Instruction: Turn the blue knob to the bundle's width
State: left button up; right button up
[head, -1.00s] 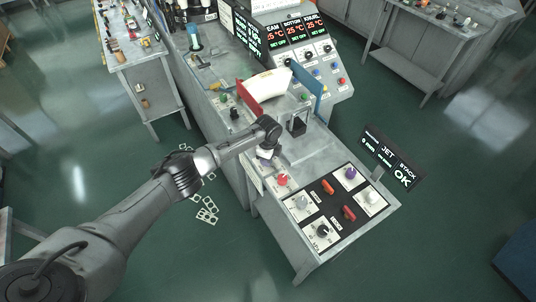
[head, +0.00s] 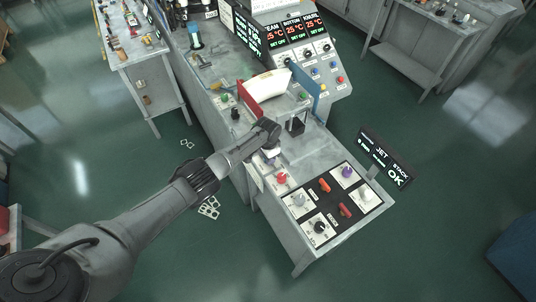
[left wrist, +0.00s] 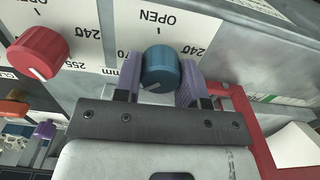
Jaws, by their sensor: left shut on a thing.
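The blue knob (left wrist: 161,66) stands between the two purple fingers of my left gripper (left wrist: 158,82), which is shut on it. A panel behind it is printed with OPEN and a 240 mark. A pale line shows near the knob's lower edge. In the head view my left gripper (head: 270,153) is at the machine's side edge, and its hand hides the blue knob. The white bundle (head: 265,86) lies between a red plate (head: 247,100) and a blue plate (head: 303,77). My right gripper is not in view.
A red knob (left wrist: 38,52) is close beside the blue one, with its own scale. A control panel (head: 317,238) with several knobs and red handles fills the machine's near end. A display reading OK (head: 386,160) stands to its right. White cut pieces (head: 209,207) lie on the floor.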

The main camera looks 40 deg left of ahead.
pick_arm(q)
jog(key=n, duration=0.2)
jog(key=n+p, duration=0.1)
jog(key=shift+r+n, duration=0.2)
jog(key=shift+n, duration=0.2)
jog(key=n+p, duration=0.1)
jog(key=n, duration=0.2)
jog(key=shift+n, duration=0.3)
jog(key=shift+f+n, duration=0.1)
jog(key=shift+n, duration=2.4)
jog(key=shift+p, duration=0.3)
jog(key=o, duration=0.9)
jog(key=shift+f, duration=0.1)
